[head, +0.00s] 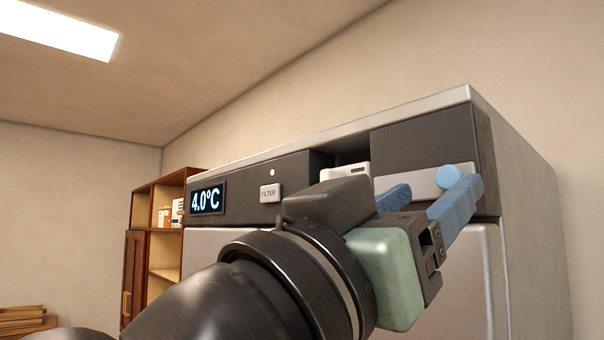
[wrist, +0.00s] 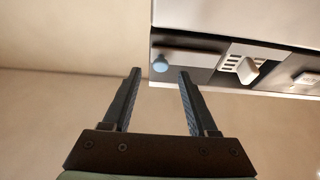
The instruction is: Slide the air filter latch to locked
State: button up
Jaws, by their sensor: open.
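The latch appears to be a pale grey plate (head: 408,184) with a round blue knob (head: 450,177) near its right end, on the dark front panel of a steel appliance. In the wrist view the plate (wrist: 195,57) and knob (wrist: 160,64) appear turned over, with the knob at the plate's left end. My gripper (head: 428,188) is open and empty in front of the panel. In the wrist view the knob lies in the gap between my fingertips (wrist: 160,74), seemingly beyond them. I cannot tell whether either finger touches it. One finger partly covers the knob in the head view.
A white slotted piece (head: 346,171) sits in a recess left of the plate; it shows a protruding tab in the wrist view (wrist: 246,68). A FILTER label (head: 270,193) and a 4.0°C display (head: 207,200) are farther left. A wooden shelf (head: 165,262) stands behind.

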aim_at(448, 180)
jog(key=shift+p+x, duration=0.65)
jog(key=shift+x, duration=1.5)
jog(key=shift+c, duration=0.3)
grip_shut()
